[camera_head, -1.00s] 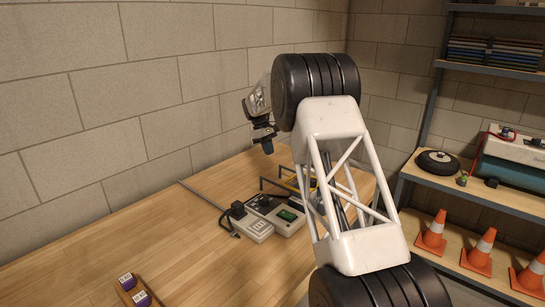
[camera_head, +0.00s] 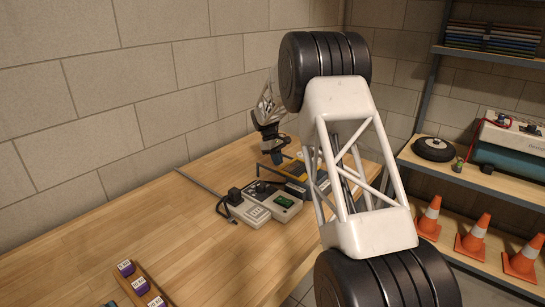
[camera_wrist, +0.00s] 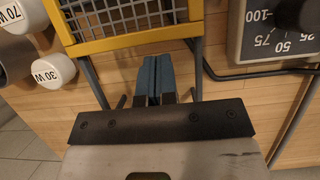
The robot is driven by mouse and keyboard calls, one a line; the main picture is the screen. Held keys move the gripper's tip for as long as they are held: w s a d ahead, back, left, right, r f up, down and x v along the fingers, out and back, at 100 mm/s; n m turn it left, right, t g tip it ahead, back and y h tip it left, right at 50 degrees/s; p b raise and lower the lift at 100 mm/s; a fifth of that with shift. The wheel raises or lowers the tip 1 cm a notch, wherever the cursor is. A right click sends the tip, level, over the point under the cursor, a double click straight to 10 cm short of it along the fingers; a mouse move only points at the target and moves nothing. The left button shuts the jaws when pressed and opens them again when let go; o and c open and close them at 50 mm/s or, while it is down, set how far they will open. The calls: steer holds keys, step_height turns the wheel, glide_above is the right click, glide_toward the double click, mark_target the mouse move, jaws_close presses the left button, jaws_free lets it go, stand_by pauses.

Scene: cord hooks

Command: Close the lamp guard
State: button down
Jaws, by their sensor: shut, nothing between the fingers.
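The lamp guard, a yellow frame (camera_wrist: 130,42) with grey wire mesh, fills the top of the wrist view, and its near yellow bar runs across the picture. Grey bars extend from below that bar. In the head view a yellow part (camera_head: 296,189) shows on the bench, partly hidden behind my white arm link. My gripper (camera_wrist: 157,60) has blue fingers pressed together with nothing between them. In the head view my gripper (camera_head: 279,160) points down just above the guard.
A grey dial unit (camera_wrist: 245,45) is right of the guard, with a dark bent bar beside it. Grey boxes (camera_head: 245,208) sit on the bench. Purple labelled blocks (camera_head: 132,285) stand front left; the bench between is clear.

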mark_target(288, 167)
steer(key=shift+s+d, duration=0.3)
steer(key=shift+s+d, duration=1.75)
steer(key=shift+a, duration=0.1)
steer(key=shift+w+a, duration=0.35)
steer(key=shift+w, duration=0.1)
steer(key=shift+w+a+r, duration=0.15)
steer(key=shift+w+a, duration=0.95)
steer(key=v, duration=0.9)
steer(key=shift+r, duration=0.45)
